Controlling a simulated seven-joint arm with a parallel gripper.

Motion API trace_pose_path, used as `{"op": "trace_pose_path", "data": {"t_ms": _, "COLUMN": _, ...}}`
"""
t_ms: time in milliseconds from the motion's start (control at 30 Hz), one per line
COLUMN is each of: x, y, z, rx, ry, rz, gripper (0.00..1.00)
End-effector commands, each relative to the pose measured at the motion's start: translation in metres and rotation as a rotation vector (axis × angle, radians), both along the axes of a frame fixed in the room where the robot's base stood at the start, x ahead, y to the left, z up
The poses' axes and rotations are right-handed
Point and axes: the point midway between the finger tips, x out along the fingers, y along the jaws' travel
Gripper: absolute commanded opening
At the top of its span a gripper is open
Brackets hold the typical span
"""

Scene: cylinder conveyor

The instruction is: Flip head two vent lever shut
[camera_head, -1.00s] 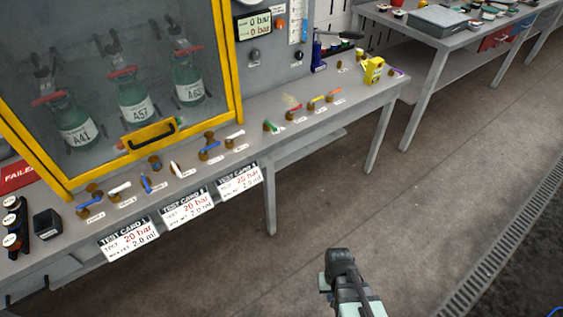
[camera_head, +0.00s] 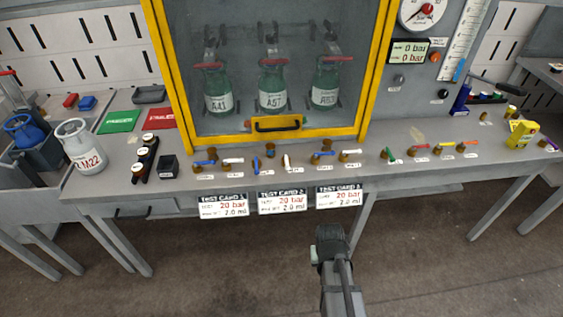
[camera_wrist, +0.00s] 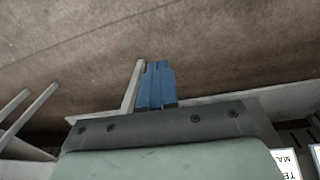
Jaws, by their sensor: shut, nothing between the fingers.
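Small levers on brown valve bodies line the bench front below the yellow-framed cabinet (camera_head: 390,60). Their labels are too small to read. In the middle pair, a white lever (camera_head: 287,162) points toward the front edge, beside a blue lever (camera_head: 270,150) that also points front to back. The white levers of the left pair (camera_head: 233,160) and right pair (camera_head: 350,152) lie crosswise. My arm reaches up from the bottom of the head view, in front of the bench. My gripper (camera_wrist: 156,75), with blue fingers, is shut and empty over the floor in the wrist view.
Several cylinders (camera_head: 272,88) stand inside the cabinet. Test cards (camera_head: 283,202) hang on the bench front. More coloured levers (camera_head: 420,151) sit to the right. A white cylinder (camera_head: 82,148) and black box (camera_head: 168,167) stand left. Floor before the bench is clear.

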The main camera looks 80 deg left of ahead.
Motion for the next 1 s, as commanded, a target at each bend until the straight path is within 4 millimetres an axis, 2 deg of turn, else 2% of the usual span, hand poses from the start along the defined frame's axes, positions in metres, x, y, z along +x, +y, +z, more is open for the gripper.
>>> {"op": "trace_pose_path", "data": {"t_ms": 33, "x": -0.014, "y": 0.015, "z": 0.009, "rx": 0.015, "ry": -0.008, "rz": 0.028, "gripper": 0.00}}
{"op": "trace_pose_path", "data": {"t_ms": 367, "x": -0.101, "y": 0.086, "z": 0.072, "rx": 0.110, "ry": -0.059, "rz": 0.179, "gripper": 0.00}}
{"op": "trace_pose_path", "data": {"t_ms": 567, "x": -0.162, "y": 0.126, "z": 0.121, "rx": 0.177, "ry": -0.093, "rz": 0.262, "gripper": 0.00}}
{"op": "trace_pose_path", "data": {"t_ms": 733, "x": -0.210, "y": 0.159, "z": 0.170, "rx": 0.237, "ry": -0.128, "rz": 0.309, "gripper": 0.00}}
{"op": "trace_pose_path", "data": {"t_ms": 867, "x": -0.234, "y": 0.185, "z": 0.210, "rx": 0.282, "ry": -0.161, "rz": 0.322, "gripper": 0.00}}
{"op": "trace_pose_path", "data": {"t_ms": 1000, "x": -0.234, "y": 0.219, "z": 0.252, "rx": 0.321, "ry": -0.213, "rz": 0.287, "gripper": 0.00}}
